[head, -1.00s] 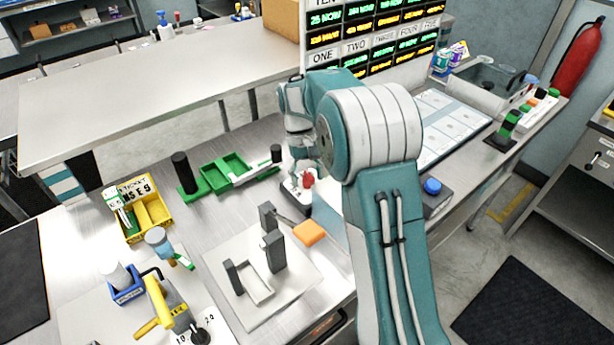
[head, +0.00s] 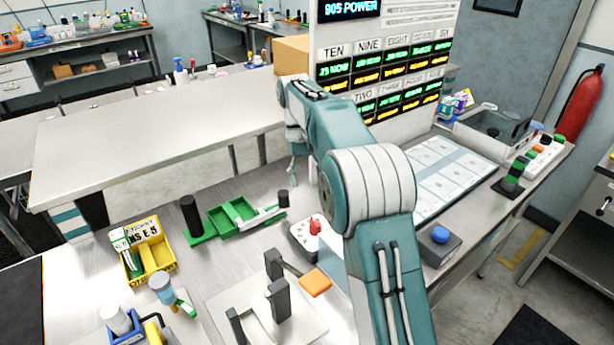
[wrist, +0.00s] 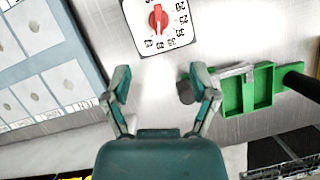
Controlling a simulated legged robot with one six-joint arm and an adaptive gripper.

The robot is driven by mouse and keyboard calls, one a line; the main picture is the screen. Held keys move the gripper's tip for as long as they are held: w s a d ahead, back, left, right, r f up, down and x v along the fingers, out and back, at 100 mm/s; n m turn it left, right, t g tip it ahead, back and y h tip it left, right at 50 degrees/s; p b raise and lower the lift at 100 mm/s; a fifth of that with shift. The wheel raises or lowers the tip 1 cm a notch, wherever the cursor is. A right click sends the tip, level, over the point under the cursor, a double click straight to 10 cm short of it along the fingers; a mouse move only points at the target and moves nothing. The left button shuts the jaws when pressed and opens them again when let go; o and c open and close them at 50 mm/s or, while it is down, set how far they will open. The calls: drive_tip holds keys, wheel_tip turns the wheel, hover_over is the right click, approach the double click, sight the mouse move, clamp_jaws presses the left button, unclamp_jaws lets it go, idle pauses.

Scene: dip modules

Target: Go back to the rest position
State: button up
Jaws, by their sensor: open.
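My gripper (wrist: 160,95) is open and empty in the wrist view, with its two teal fingers spread above the metal bench (wrist: 165,85). In the head view my gripper (head: 294,172) hangs over the bench, small and partly side-on. It is apart from the white dial box with a red knob (head: 316,228), which also shows ahead of the fingers in the wrist view (wrist: 158,18). The green tray (head: 238,216) lies to its left in the head view and to its right in the wrist view (wrist: 248,92).
A tall display panel (head: 385,60) stands behind my arm. A raised shelf (head: 150,125) runs along the back left.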

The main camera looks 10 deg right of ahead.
drive_tip(key=shift+r, duration=0.15)
drive_tip(key=s+r+t, duration=0.5)
drive_tip(key=s+r, duration=0.3)
drive_tip(key=s, duration=0.6)
drive_tip(key=s+f+t, duration=0.2)
drive_tip(key=s, duration=0.6)
drive_tip(key=s+f+m+t, duration=0.1)
drive_tip(key=s+f+t, duration=0.2)
drive_tip(key=s, duration=0.6)
drive_tip(key=shift+d+m+y, duration=0.3)
drive_tip(key=shift+o, duration=0.2)
drive_tip(key=shift+f, duration=0.1)
